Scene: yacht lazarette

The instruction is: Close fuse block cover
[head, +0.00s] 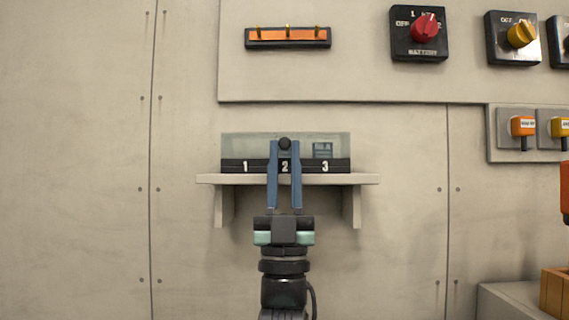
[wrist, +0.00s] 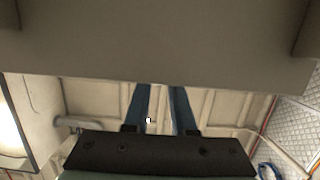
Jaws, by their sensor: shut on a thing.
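The fuse block (head: 245,166) is a black base marked 1, 2 and 3 on a small wall shelf. Its cover (head: 240,146) is a translucent grey-green panel above the black base; a blue fuse shows at slot 3. I cannot tell its exact tilt from this straight-on view. My gripper (head: 284,146) comes up from below, in front of the shelf, its blue fingers shut on the cover's round dark knob (head: 285,144). The fingers hide part of the middle slot. In the wrist view the fingers (wrist: 159,90) pass behind the shelf's underside, which hides their tips.
A panel with a red battery switch (head: 424,28) and yellow switch (head: 521,35) is above right. An orange hook rack (head: 287,37) hangs above. The wall at left is clear.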

